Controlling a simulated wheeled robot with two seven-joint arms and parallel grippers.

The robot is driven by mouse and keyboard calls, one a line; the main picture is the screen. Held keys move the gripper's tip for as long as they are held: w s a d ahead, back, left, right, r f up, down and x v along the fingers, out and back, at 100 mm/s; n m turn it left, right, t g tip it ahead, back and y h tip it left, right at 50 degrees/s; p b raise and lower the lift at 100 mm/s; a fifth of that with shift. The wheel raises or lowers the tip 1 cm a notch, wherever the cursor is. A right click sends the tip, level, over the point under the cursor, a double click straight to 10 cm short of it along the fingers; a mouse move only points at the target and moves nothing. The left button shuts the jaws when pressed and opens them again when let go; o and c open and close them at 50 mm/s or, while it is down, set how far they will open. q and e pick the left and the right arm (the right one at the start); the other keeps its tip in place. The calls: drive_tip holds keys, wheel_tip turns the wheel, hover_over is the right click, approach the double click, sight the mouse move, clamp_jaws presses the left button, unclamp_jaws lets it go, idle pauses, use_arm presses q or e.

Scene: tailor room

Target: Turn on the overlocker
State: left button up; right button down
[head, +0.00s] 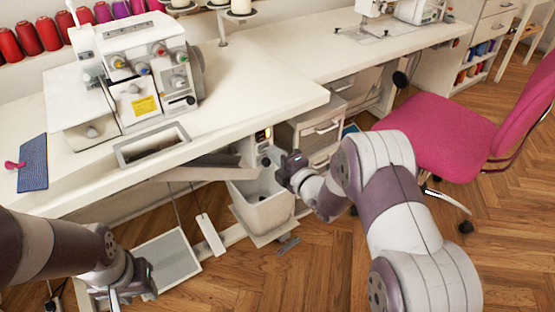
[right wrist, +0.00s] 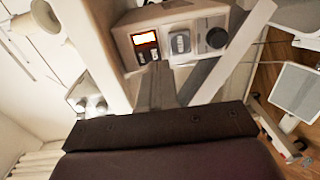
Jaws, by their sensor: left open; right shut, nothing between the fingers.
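The overlocker (head: 140,75) stands on the white table at the left, with coloured dials and a yellow label. A control box (head: 262,136) is under the table edge. In the right wrist view the control box (right wrist: 178,35) has a glowing orange-white panel (right wrist: 146,39), small dark buttons (right wrist: 147,56), a grey switch (right wrist: 180,43) and a round black knob (right wrist: 216,38). My right gripper (head: 284,168) is shut and empty just below the box; its fingers (right wrist: 156,72) point at the button area, contact unclear. My left gripper (head: 130,285) is open and empty, low at the left by a pedal.
A white bin (head: 265,205) hangs below the table, close to my right gripper. A grey foot pedal (head: 168,262) is on the floor. A drawer unit (head: 312,130) and a pink chair (head: 440,135) stand to the right. Blue fabric (head: 33,165) lies on the table.

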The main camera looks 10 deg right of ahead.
use_arm(q)
drive_tip(key=shift+s+r+p, duration=0.1)
drive_tip(key=shift+r+p, duration=0.7)
drive_tip(key=shift+p, duration=0.25)
use_arm(e)
drive_tip(key=f+v, duration=0.2)
drive_tip(key=v, duration=0.8)
